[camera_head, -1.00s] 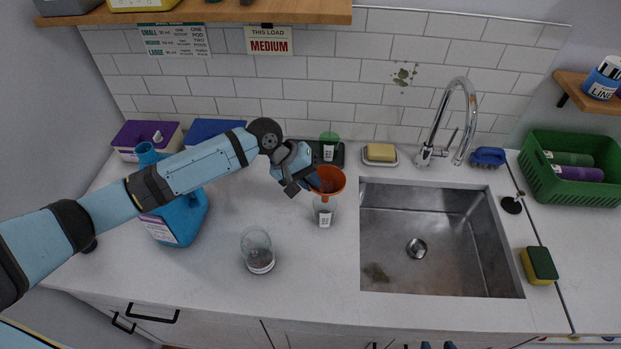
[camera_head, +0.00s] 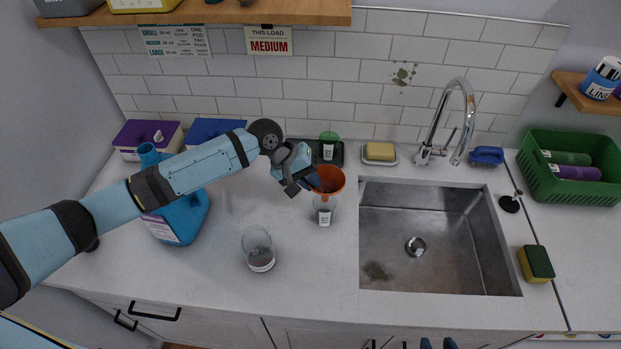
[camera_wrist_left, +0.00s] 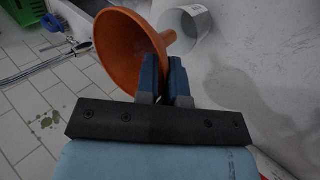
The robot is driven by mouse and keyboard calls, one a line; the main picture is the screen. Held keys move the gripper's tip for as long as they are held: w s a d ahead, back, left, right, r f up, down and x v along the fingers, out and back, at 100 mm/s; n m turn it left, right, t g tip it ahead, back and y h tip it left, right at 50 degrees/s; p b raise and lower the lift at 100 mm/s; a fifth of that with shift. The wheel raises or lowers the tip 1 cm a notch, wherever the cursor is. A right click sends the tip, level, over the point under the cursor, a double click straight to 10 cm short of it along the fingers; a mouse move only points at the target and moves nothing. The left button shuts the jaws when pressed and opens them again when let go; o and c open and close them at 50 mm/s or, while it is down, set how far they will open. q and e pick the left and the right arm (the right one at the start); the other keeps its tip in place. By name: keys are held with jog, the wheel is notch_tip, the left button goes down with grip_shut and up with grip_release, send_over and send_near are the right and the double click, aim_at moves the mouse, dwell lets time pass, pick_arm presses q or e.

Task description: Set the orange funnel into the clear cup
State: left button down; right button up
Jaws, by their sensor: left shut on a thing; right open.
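The orange funnel (camera_head: 334,181) is held upright, wide mouth up, by my left gripper (camera_head: 312,183), which is shut on its rim. It also shows in the left wrist view (camera_wrist_left: 122,48), spout pointing towards a clear cup (camera_wrist_left: 190,24). In the head view a clear cup (camera_head: 324,213) with a printed label stands directly below the funnel. The spout overlaps the cup's mouth; I cannot tell whether it is inside or just above. A second clear cup (camera_head: 258,252) stands nearer the front. My right gripper (camera_head: 437,344) is open at the bottom edge, mostly out of frame.
The sink (camera_head: 440,240) lies right of the cups. A green cup (camera_head: 328,146) on a dark tray and a soap dish (camera_head: 380,154) stand behind. A blue jug (camera_head: 180,218) stands left, partly behind my left arm. Counter between the two clear cups is free.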

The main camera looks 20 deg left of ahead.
pick_arm(q)
jog(key=shift+f+b, duration=0.65)
jog(key=shift+f, duration=2.5)
dwell(0.4)
jog(key=c, duration=1.2)
grip_release()
jog(key=shift+o, duration=0.2)
